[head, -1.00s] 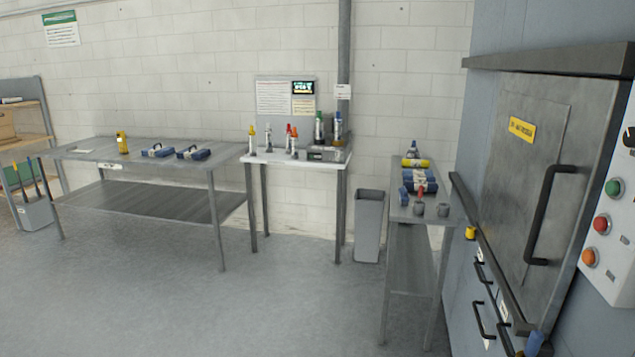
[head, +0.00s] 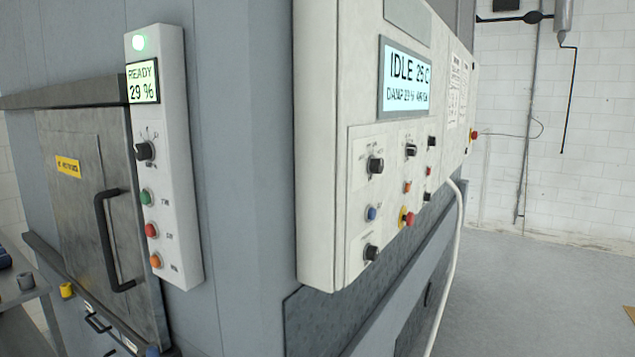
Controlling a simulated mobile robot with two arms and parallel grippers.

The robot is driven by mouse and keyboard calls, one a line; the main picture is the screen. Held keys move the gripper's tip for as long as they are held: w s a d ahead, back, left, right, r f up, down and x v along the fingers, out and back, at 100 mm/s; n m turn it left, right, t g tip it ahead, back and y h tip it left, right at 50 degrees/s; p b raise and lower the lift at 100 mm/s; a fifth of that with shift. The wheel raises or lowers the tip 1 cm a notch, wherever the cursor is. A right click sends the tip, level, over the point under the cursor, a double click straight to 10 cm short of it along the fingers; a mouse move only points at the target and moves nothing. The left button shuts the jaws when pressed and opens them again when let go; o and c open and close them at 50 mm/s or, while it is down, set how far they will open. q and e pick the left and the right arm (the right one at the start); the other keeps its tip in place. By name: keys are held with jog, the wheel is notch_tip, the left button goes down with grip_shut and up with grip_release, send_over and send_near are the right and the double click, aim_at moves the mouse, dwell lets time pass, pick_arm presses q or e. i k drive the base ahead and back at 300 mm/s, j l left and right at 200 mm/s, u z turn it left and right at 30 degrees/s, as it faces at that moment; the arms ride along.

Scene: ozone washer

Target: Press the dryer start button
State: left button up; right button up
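No gripper of mine shows in the head view. A narrow white control strip (head: 174,200) beside a metal door carries a lit green lamp (head: 139,43), a display reading READY 29 % (head: 143,82), a black knob (head: 145,151), and green (head: 147,197), red (head: 152,230) and orange (head: 155,261) buttons. A larger panel (head: 318,200) to the right has a display reading IDLE and about 26 C (head: 405,78), a blue button (head: 371,213), a red-and-yellow button (head: 406,217) and several black knobs. The button labels are too small to read, so I cannot tell which is the dryer start.
The metal door (head: 75,190) with a black handle (head: 110,240) is closed at left. A white hose (head: 449,270) hangs below the large panel. Open grey floor (head: 540,290) lies at right. A table edge with small items shows at far left.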

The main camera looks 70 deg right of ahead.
aim_at(372, 212)
jog(key=z, duration=2.7)
